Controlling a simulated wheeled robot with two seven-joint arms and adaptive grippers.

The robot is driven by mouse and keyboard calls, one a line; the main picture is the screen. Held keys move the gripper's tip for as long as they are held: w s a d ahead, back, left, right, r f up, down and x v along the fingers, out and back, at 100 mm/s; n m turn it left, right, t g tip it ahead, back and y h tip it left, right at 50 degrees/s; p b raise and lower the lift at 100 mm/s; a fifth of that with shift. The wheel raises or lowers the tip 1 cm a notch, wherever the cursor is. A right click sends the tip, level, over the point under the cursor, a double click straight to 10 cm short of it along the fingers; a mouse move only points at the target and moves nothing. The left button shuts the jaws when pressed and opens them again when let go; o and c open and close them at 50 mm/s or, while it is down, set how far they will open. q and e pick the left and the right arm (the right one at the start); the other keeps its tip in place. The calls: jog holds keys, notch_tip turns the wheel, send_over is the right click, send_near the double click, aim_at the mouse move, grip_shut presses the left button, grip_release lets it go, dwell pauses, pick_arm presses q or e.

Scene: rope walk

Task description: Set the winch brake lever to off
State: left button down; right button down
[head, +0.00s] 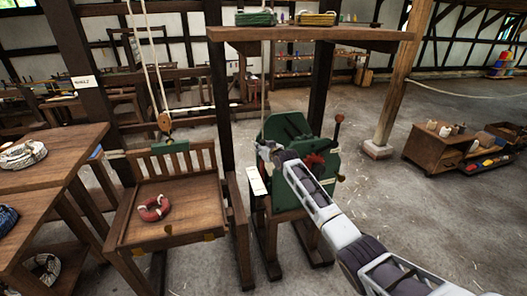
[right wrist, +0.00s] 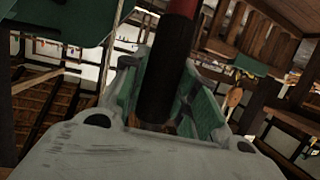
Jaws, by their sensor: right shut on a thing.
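The green winch (head: 292,130) stands on a wooden frame in the middle of the head view. My right gripper (head: 265,150) is at the winch's left side, above a white label (head: 257,180) whose words are too small to read. In the right wrist view a black bar with a red upper part (right wrist: 168,75) stands between the fingers. It looks like the brake lever, and the gripper is shut on it. In the head view the gripper and arm hide most of this lever. My left gripper is not in view.
A second lever with a reddish knob (head: 339,118) rises at the winch's right side. A wooden seat (head: 180,200) with a red-and-white ring (head: 154,208) is to the left. A shelf (head: 310,33) with rope coils spans above.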

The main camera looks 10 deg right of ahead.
jog(key=shift+w+a+f+g+b, duration=0.1)
jog(key=shift+w+f+g+b, duration=0.1)
jog(key=shift+w, duration=0.2)
jog(key=shift+w+f+g+b, duration=0.1)
jog(key=shift+w+g, duration=0.1)
jog(key=shift+w, duration=0.2)
jog(key=shift+w+r, duration=0.1)
jog(key=shift+r, duration=0.2)
jog(key=c, duration=1.5)
grip_release()
jog(key=o, duration=0.4)
jog(key=shift+w, duration=0.3)
jog(key=shift+s, duration=0.3)
jog(key=shift+s+d+r, duration=0.2)
jog(key=shift+s, duration=0.1)
jog(key=v, duration=1)
jog(key=shift+s+r, duration=0.2)
jog(key=shift+s, duration=0.15)
